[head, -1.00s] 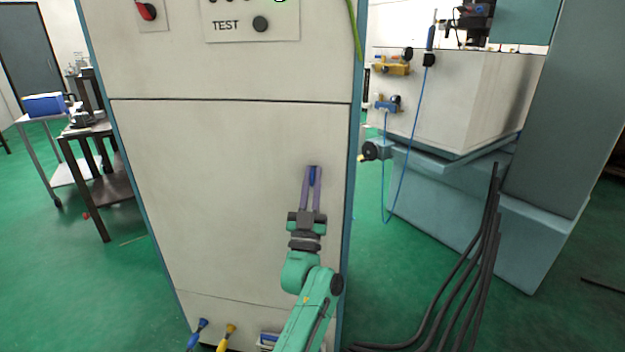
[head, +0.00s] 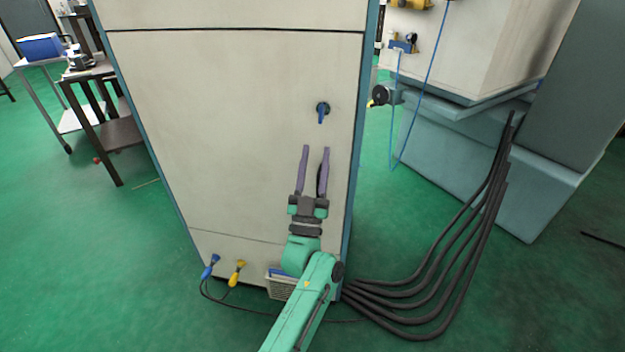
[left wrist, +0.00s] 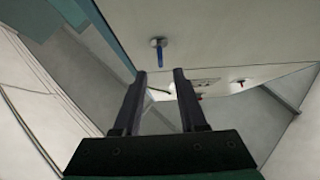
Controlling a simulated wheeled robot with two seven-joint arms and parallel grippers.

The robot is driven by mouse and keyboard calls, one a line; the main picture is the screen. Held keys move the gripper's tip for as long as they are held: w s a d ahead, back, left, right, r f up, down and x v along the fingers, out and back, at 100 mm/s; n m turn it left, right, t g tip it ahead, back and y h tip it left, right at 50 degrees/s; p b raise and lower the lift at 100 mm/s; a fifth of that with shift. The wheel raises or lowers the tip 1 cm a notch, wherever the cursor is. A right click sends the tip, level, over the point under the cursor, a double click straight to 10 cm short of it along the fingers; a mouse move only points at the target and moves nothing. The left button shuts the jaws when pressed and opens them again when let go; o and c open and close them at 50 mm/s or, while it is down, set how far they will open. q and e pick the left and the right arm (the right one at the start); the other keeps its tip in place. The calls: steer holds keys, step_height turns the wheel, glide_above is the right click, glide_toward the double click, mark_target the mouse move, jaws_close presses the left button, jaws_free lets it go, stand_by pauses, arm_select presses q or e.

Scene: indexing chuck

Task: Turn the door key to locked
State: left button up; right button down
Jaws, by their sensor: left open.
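The door key (head: 322,112) is a blue handle on a dark round lock in the pale cabinet door, near its right edge. Its handle hangs straight down in the head view. It also shows in the left wrist view (left wrist: 159,48), beyond the fingertips. My left gripper (head: 316,148) is open and empty, with its two purple fingers pointing up, below the key and apart from it. Its fingers also show in the left wrist view (left wrist: 160,72). My right gripper is not in view.
The cabinet door (head: 220,130) is flat and bare around the key. Blue (head: 210,266) and yellow (head: 236,272) plugs stick out near its base, beside a small basket (head: 280,284). Thick black cables (head: 440,290) hang and lie at the right. A cart (head: 105,120) stands at the left.

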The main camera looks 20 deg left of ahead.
arm_select(q)
steer(key=v, duration=0.5)
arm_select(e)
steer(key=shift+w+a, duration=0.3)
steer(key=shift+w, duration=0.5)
